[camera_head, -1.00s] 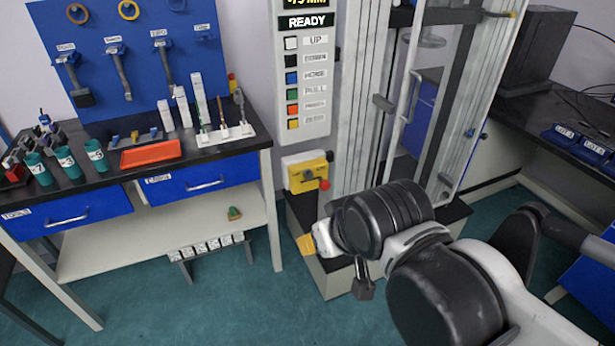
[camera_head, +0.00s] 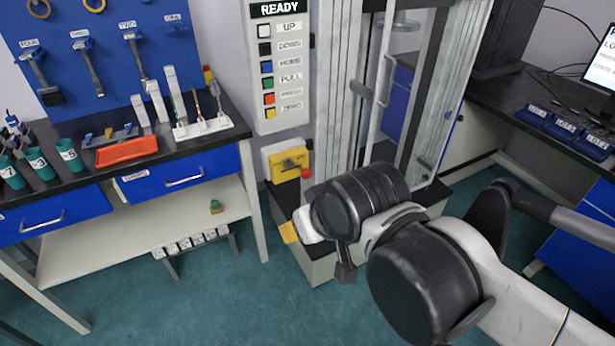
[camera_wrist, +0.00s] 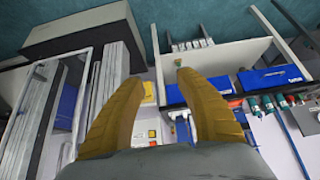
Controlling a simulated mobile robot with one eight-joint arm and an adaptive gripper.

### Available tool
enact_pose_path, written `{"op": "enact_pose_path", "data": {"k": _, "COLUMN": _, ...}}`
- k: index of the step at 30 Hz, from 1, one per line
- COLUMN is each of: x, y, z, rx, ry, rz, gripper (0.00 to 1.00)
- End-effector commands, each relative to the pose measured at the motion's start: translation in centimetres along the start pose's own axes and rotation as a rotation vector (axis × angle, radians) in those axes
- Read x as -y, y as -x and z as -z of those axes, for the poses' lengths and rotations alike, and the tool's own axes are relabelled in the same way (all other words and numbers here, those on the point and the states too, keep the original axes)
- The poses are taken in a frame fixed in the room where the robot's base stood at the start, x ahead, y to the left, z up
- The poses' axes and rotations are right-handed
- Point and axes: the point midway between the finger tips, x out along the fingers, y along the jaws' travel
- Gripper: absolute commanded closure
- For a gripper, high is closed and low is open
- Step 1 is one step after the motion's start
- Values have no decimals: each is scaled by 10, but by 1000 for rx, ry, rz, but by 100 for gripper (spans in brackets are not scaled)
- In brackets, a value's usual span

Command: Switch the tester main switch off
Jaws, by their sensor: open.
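The switch's setting is too small to read. In the wrist view the yellow box (camera_wrist: 148,91) shows between the fingers, farther off. My gripper (camera_wrist: 153,72) is open and empty, its two tan fingers spread. In the head view its yellow-tan tip (camera_head: 288,232) appears below the box in the picture, with no visible contact.
The tester's button panel (camera_head: 280,90) reads READY. At left stands a bench with blue drawers (camera_head: 180,175), an orange tray (camera_head: 126,151) and teal cups (camera_head: 70,155). A low rack (camera_head: 195,245) stands under it. Open teal floor (camera_head: 200,300) lies in front.

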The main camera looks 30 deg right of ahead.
Motion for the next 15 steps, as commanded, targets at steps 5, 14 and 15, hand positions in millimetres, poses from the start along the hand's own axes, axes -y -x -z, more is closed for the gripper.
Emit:
{"op": "enact_pose_path", "data": {"k": 5, "x": -2, "y": 2, "z": 7, "rx": 8, "ry": -20, "rz": -2, "gripper": 100}}
{"op": "enact_pose_path", "data": {"k": 14, "x": -25, "y": 8, "z": 86, "rx": 113, "ry": -289, "rz": -30, "gripper": 100}}
{"op": "enact_pose_path", "data": {"k": 15, "x": -30, "y": 6, "z": 100, "rx": 133, "ry": -338, "rz": -36, "gripper": 100}}
